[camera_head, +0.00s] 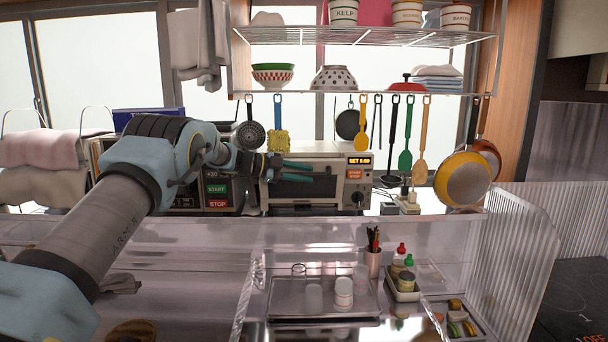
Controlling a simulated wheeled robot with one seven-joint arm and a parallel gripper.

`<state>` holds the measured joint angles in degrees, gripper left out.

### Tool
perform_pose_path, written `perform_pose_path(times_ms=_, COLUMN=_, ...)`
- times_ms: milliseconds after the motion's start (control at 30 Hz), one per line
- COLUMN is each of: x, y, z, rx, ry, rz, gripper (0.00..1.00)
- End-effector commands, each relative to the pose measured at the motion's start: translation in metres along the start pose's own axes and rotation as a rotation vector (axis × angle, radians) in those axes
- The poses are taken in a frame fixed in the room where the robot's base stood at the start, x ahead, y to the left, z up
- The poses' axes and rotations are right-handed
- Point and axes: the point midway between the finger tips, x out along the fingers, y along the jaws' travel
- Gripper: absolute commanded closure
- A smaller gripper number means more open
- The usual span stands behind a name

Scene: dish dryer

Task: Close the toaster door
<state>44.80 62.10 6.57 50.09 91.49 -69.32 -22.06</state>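The toaster (357,191) is a silver box on the back counter, with an orange display, an orange start/stop button and a round dark knob on its right side. Its front left of the controls looks dark, and a pale strip runs along the bottom. My gripper (312,172) is in front of this dark front, in its upper part. Its two green fingers are spread apart, with nothing seen between them. The gripper and wrist hide part of the toaster's left and front. I cannot tell how far the door is open, or whether a finger touches it.
A microwave (217,190) with green and red buttons stands left of the toaster, partly behind my arm. Utensils hang above from a wire shelf (350,37). A clear raised ledge (370,235) runs in front, with a metal tray (290,303) below. Pans hang at right.

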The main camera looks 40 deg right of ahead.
Motion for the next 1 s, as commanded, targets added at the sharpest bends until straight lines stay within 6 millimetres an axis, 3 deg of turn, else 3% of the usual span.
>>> perform_pose_path(times_ms=267, x=-0.007, y=0.0, z=0.001, rx=0.002, ry=-0.001, rz=-0.002, gripper=0.68)
perform_pose_path(times_ms=700, x=-0.085, y=0.002, z=0.003, rx=0.002, ry=-0.002, rz=-0.002, gripper=0.68)
perform_pose_path(times_ms=1000, x=-0.108, y=0.001, z=0.001, rx=0.0, ry=0.0, rz=0.0, gripper=0.68)
